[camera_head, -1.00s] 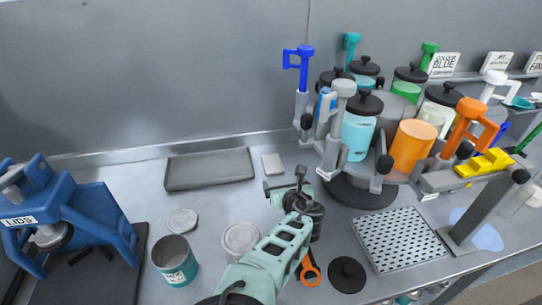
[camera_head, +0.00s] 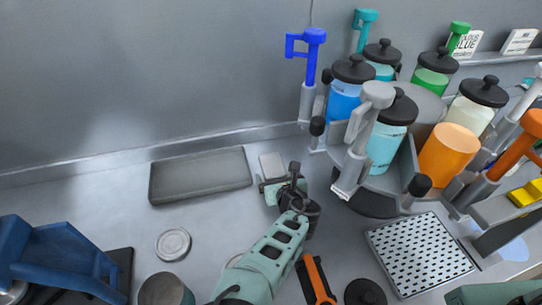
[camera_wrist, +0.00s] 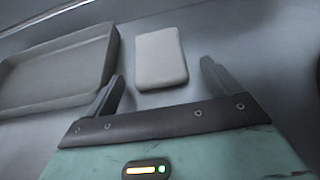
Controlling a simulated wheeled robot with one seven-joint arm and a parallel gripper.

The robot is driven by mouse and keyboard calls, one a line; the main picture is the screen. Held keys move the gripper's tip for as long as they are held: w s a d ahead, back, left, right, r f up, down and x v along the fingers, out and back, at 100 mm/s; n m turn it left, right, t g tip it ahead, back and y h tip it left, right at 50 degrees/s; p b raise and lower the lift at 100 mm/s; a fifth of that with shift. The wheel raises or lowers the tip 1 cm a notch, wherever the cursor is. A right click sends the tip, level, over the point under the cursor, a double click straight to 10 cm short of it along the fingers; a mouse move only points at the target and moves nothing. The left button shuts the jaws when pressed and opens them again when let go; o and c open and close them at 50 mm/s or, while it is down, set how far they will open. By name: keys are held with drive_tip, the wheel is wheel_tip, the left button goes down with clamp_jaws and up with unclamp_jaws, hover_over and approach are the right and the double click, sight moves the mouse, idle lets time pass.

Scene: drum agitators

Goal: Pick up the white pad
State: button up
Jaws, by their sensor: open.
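The white pad (camera_head: 271,165) is a small pale rectangular block lying flat on the metal bench, just right of the grey tray. In the wrist view the pad (camera_wrist: 160,57) lies just beyond the fingertips, between their lines and nearer the left finger. My gripper (camera_wrist: 162,85) is open and empty, with one dark finger on each side. In the head view my gripper (camera_head: 272,183) is at the near edge of the pad and hides part of it.
The grey tray (camera_head: 200,198) sits close on the left. The agitator carousel with coloured jars (camera_head: 392,150) stands at the right. A perforated drip tray (camera_head: 420,250), a round lid (camera_head: 173,243), a can (camera_head: 165,290) and a blue machine (camera_head: 50,255) are nearer. The back wall rises behind.

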drive_tip(key=shift+w+a+f, duration=0.1)
drive_tip(key=shift+w, duration=0.15)
drive_tip(key=c, duration=1)
drive_tip(key=shift+c, duration=0.3)
drive_tip(key=shift+r, duration=0.25)
